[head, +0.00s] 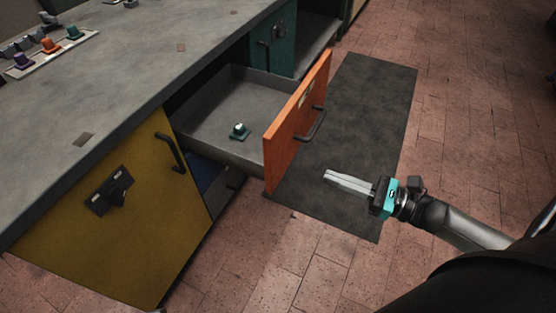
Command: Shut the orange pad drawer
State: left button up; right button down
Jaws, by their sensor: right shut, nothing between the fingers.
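The orange-fronted drawer (283,147) is pulled well out from under the grey worktop. Its dark bar handle (312,124) is on the outer face of the orange front. The grey inside of the drawer holds a small green object with a pale top (239,131). My right gripper (328,176) is to the right of the orange front and apart from it, with its fingers shut, empty and pointing left towards the front's lower part. My left gripper is not in view.
The grey worktop (150,55) carries a tray of small coloured objects at the upper left. A yellow cabinet front (115,215) is left of the drawer, a teal one (283,42) beyond it. A dark mat (375,90) lies on the tiled floor.

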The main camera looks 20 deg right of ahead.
jog(key=b, duration=0.3)
send_near(273, 155)
jog(key=x, duration=0.5)
jog(key=shift+w+a+f, duration=0.1)
jog(key=shift+w, duration=0.05)
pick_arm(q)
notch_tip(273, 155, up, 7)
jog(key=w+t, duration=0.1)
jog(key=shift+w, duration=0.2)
pick_arm(e)
jog(key=shift+w+a, duration=0.5)
jog(key=shift+w, duration=0.05)
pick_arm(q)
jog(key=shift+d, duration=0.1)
pick_arm(e)
jog(key=shift+w+a, duration=0.1)
